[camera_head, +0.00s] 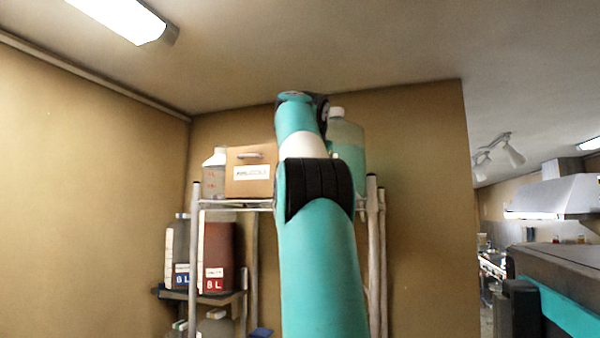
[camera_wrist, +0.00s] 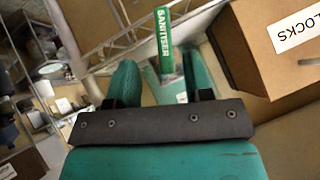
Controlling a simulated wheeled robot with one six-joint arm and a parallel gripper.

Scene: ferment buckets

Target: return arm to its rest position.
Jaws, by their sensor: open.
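My arm (camera_head: 320,270) rises in front of the shelf rack in the head view, its upper links near the top shelf. My gripper itself is hidden there. In the wrist view my gripper (camera_wrist: 160,80) is open, with its two teal fingers apart. A green label reading SANITISER (camera_wrist: 164,32) shows beyond and between the fingers. I cannot tell whether anything touches them. A cardboard box marked LOCKS (camera_wrist: 275,65) is close to the right finger; it also shows in the head view (camera_head: 249,185). A capped jug with teal liquid (camera_head: 348,155) stands right of my arm, partly hidden.
The rack's posts (camera_head: 374,250) rise close behind my arm. A white-capped bottle (camera_head: 214,172) stands left of the box. A bare wall (camera_head: 430,200) lies to the right, then a dark-topped unit (camera_head: 565,270).

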